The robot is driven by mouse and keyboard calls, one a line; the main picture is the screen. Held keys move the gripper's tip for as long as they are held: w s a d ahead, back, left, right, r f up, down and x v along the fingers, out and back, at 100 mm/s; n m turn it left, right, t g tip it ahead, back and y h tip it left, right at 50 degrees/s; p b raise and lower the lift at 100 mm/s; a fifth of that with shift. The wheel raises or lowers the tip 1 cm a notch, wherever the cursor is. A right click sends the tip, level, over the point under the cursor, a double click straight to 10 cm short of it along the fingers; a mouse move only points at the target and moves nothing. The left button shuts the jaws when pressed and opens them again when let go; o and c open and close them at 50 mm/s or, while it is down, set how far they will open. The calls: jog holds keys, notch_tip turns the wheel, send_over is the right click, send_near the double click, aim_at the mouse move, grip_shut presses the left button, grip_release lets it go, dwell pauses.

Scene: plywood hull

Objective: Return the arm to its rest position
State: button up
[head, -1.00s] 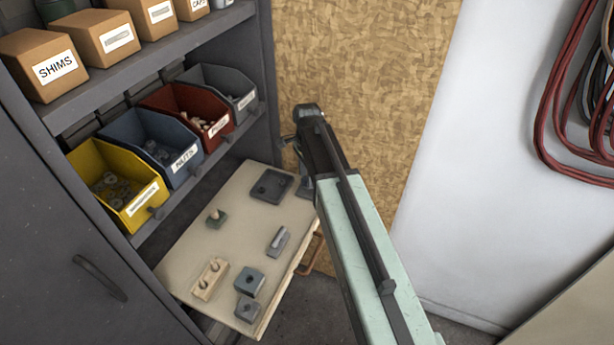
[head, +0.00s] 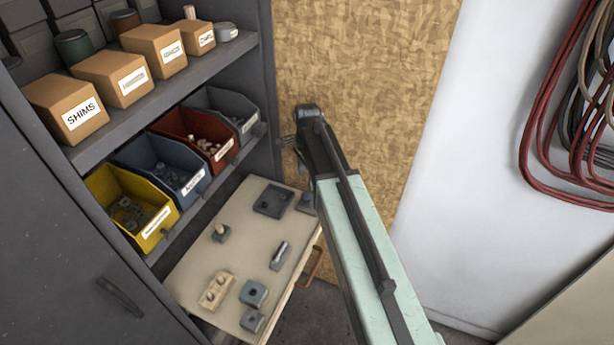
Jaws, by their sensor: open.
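My arm (head: 362,245) reaches up from the bottom of the head view, to the right of the pulled-out board. My gripper (head: 300,150) is at the arm's far end, just in front of the plywood panel and beyond the board's back right corner. It is seen small and from behind, with its jaws partly hidden by the arm. Nothing shows held in it.
The board (head: 235,260) holds several small blocks and a dark tray (head: 273,200). Left are shelves with a yellow bin (head: 125,215), a blue bin (head: 165,170), a red bin (head: 200,140) and a shims box (head: 65,105). Red cables (head: 540,130) hang right on the white wall.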

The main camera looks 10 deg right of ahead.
jog(key=shift+f, duration=0.1)
dwell(0.3)
jog(key=s+n, duration=1.5)
dwell(0.4)
